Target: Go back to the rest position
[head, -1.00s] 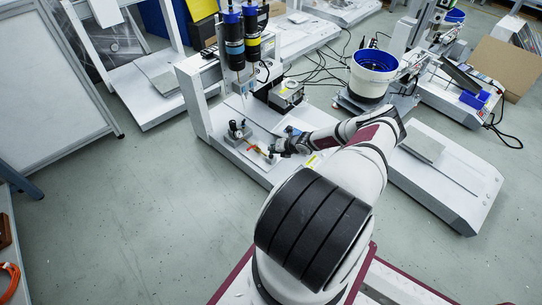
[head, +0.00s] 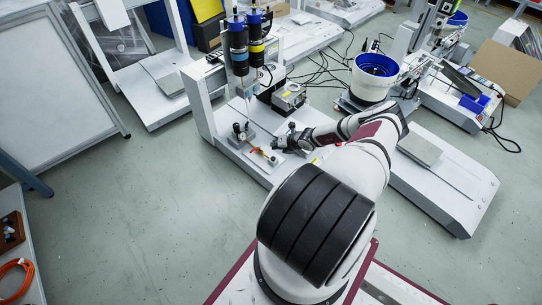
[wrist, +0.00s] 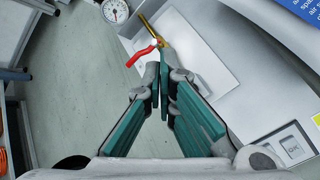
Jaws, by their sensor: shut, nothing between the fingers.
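My gripper (wrist: 160,85) is shut with its teal-padded fingers together in the wrist view. In the head view my gripper (head: 283,143) is at the front part of the white gantry screwdriver station (head: 203,105). Just beyond the fingertips in the wrist view is a valve with a red handle (wrist: 140,57) and a brass pipe (wrist: 150,28). The red handle (head: 270,157) also shows in the head view, left of my gripper. I cannot tell whether the fingertips touch it. Nothing is held.
A pressure gauge (wrist: 116,11) sits near the valve. Two screwdriver units (head: 237,47) hang above the station. A blue-and-white bowl feeder (head: 373,75) stands right of it. A white board (head: 60,85) stands at the left. The grey floor (head: 140,220) in front is clear.

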